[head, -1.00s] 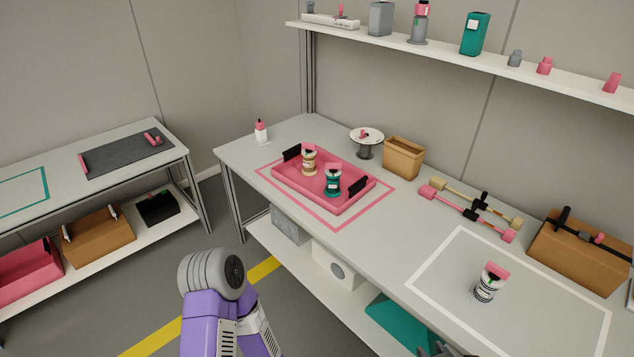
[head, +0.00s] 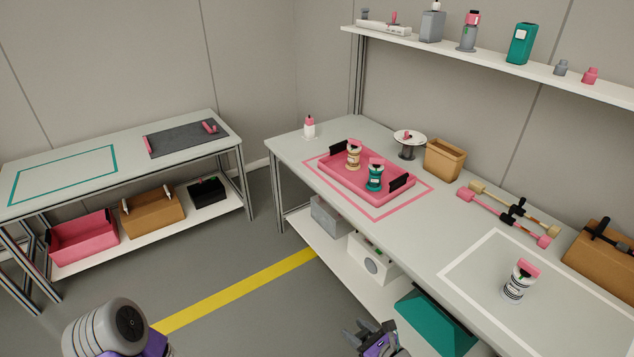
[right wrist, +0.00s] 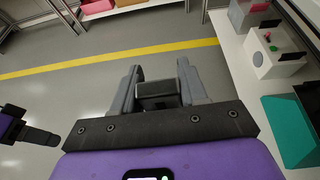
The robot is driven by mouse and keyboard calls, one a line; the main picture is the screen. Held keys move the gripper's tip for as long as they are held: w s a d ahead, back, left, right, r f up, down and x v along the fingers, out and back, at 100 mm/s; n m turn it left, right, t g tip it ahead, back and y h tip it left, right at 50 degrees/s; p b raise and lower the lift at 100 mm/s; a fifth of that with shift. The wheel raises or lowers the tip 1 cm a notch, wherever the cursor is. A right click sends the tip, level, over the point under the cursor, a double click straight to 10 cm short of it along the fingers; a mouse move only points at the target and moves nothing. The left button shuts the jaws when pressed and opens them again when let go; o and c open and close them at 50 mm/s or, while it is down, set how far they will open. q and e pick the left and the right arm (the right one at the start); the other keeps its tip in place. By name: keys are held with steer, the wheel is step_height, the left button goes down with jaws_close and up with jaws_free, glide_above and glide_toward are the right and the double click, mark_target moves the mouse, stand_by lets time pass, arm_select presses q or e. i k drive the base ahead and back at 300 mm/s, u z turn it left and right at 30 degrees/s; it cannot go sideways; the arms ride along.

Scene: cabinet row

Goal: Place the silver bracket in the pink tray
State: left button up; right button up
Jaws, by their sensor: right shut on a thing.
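The pink tray (head: 350,187) lies inside a pink outline on the right-hand table. It holds a beige pink-topped canister (head: 354,158) and a teal one (head: 375,177), and has black handles at both ends. My right gripper (head: 362,333) is low in front of that table, below the tabletop and apart from the tray. In the right wrist view its fingers are shut on a small blocky grey piece (right wrist: 158,92), which I take for the silver bracket; its shape is mostly hidden. Part of my left gripper (right wrist: 32,132) seems to show at the left edge of that view; its jaws are unclear.
A brown bin (head: 444,160), a white-topped spool (head: 408,143) and bar-shaped parts (head: 500,212) stand or lie behind. A teal box (head: 436,318) is on the lower shelf. Open floor lies left of the table.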

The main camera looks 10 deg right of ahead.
mark_target(366, 176)
steer(key=u, duration=0.9)
steer(key=i, duration=1.45)
steer(key=z, duration=0.35)
steer(key=i, duration=1.05)
steer(key=z, duration=1.05)
